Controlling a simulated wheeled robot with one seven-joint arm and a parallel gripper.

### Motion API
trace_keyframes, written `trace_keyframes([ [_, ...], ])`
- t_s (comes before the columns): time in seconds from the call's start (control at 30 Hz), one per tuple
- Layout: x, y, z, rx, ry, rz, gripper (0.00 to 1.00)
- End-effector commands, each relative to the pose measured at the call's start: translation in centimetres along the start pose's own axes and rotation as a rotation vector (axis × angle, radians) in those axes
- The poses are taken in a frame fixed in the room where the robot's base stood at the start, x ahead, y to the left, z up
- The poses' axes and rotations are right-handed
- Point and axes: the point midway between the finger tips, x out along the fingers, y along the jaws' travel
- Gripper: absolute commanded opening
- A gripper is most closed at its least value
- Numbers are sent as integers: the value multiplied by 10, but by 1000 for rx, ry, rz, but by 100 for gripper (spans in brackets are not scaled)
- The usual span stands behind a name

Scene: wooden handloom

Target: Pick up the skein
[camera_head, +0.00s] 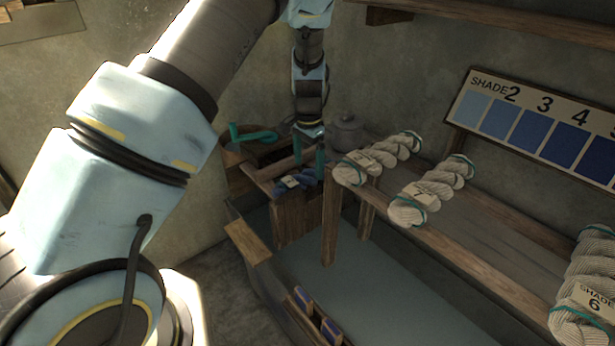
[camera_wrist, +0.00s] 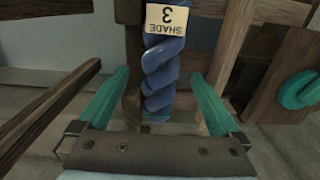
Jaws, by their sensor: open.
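A twisted blue skein (camera_head: 296,183) lies on a wooden stand below my gripper in the head view. In the wrist view the blue skein (camera_wrist: 163,75) runs lengthwise between the two teal fingers, with a tag reading SHADE 3, upside down, near its far end. My gripper (camera_head: 308,165) points down over the skein. In the wrist view my gripper (camera_wrist: 158,76) is open, with a finger on each side of the skein and visible gaps. Whether the fingertips are level with the skein is hard to tell.
Pale skeins lie on a wooden shelf (camera_head: 480,228) to the right, including one tagged 7 (camera_head: 430,190) and one tagged SHADE 6 (camera_head: 585,290). A lidded grey pot (camera_head: 346,134) stands behind. A shade chart (camera_head: 545,125) is on the wall. A teal-handled object (camera_head: 252,136) sits left of my gripper.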

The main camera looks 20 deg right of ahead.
Motion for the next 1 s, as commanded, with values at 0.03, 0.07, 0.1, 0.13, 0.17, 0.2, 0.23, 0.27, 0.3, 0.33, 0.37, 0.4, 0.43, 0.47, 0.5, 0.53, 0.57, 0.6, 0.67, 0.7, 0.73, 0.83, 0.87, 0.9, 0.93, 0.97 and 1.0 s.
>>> trace_keyframes([
  [0.03, 4, 0, 2, -1, -5, 1, 100],
  [0.07, 8, 0, 2, 0, -5, 1, 100],
  [0.1, 14, -1, 3, -1, -5, 1, 100],
  [0.13, 19, -1, 2, -1, -4, 0, 100],
  [0.17, 23, -1, 2, 0, -3, 0, 100],
  [0.2, 27, -1, 2, 0, -3, 0, 100],
  [0.23, 30, -1, 2, -1, -2, 1, 100],
  [0.27, 33, -1, 2, -1, -2, 1, 100],
  [0.3, 35, -1, 2, -1, -1, 0, 100],
  [0.33, 36, -1, 2, 0, -1, -1, 100],
  [0.37, 37, -1, 2, 0, 0, -1, 100],
  [0.4, 37, -1, 1, 0, 0, -1, 100],
  [0.43, 37, -1, 1, 0, 0, -1, 100],
  [0.47, 37, -1, 1, 0, 0, -1, 100],
  [0.5, 37, -1, 1, 0, 0, -1, 100],
  [0.53, 37, -1, 1, 0, 0, -1, 100],
  [0.57, 37, -1, 2, 0, 0, -1, 99],
  [0.6, 37, -1, 1, 0, 0, -1, 94],
  [0.67, 37, -1, 2, 0, 0, 0, 88],
  [0.7, 37, -1, 2, 0, 0, 0, 83],
  [0.73, 37, -1, 2, 0, 0, 0, 80],
  [0.83, 37, -1, 2, 0, 0, 0, 68],
  [0.87, 37, -1, 2, 0, 0, 0, 65],
  [0.9, 37, -1, 2, 0, 0, 0, 61],
  [0.93, 37, -1, 2, 0, 0, 0, 57],
  [0.97, 37, -1, 2, 0, 0, 0, 54],
  [1.0, 37, -1, 2, 0, 0, 0, 49],
])
